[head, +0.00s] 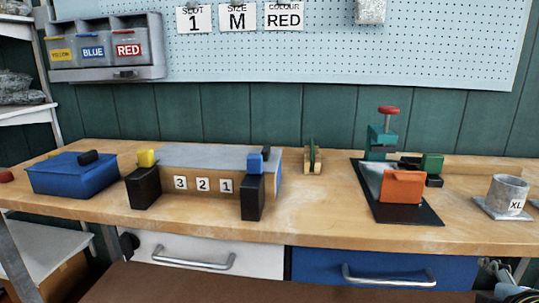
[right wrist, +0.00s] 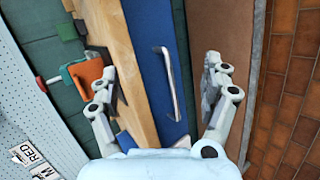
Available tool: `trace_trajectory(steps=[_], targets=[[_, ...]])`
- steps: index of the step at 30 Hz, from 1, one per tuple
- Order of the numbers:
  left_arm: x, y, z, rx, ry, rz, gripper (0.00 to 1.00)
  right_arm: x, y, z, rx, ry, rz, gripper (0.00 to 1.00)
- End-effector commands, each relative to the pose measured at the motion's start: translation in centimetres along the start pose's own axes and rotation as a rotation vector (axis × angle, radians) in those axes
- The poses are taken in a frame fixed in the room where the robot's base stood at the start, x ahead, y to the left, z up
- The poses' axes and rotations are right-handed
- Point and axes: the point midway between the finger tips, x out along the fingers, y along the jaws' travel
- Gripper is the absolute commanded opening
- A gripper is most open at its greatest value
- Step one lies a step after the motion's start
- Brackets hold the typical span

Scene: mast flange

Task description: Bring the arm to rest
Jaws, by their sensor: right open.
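My right gripper (right wrist: 160,72) is open and empty in the right wrist view, its two fingers spread wide. Behind the gap between them is the blue drawer front with its metal handle (right wrist: 168,85). The fingers look apart from the handle, but the distance is hard to judge. In the head view the same drawer handle (head: 388,276) is below the bench top at right, and the drawer looks shut. My left gripper shows in neither view.
The wooden bench (head: 295,215) carries a blue box (head: 72,180), a numbered slot block (head: 190,187), an orange block (head: 402,187) on a black mat, a teal device with red handle (head: 382,135) and a grey XL cup (head: 508,190). The front middle is clear.

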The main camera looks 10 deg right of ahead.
Motion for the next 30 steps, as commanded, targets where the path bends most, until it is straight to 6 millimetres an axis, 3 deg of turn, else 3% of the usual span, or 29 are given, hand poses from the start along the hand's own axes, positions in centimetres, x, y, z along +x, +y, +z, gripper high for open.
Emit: trace_trajectory(steps=[3,6,16,18,26,30], targets=[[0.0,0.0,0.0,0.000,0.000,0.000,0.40,-2.5,-3.8,0.3,0.309,-0.020,-0.183,0.81],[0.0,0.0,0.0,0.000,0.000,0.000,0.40,-4.6,-6.4,0.3,0.513,-0.055,-0.310,0.81],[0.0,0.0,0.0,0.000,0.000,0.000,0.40,-12.1,-12.6,0.0,0.983,-0.250,-0.655,0.81],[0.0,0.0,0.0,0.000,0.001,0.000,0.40,-9.9,-14.0,-0.1,0.972,-0.257,-0.651,0.81],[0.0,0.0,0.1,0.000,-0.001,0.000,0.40,-4.2,-19.8,0.1,0.967,-0.285,-0.662,0.81],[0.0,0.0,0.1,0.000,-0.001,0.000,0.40,-1.1,-24.3,0.8,0.964,-0.307,-0.674,0.81]])
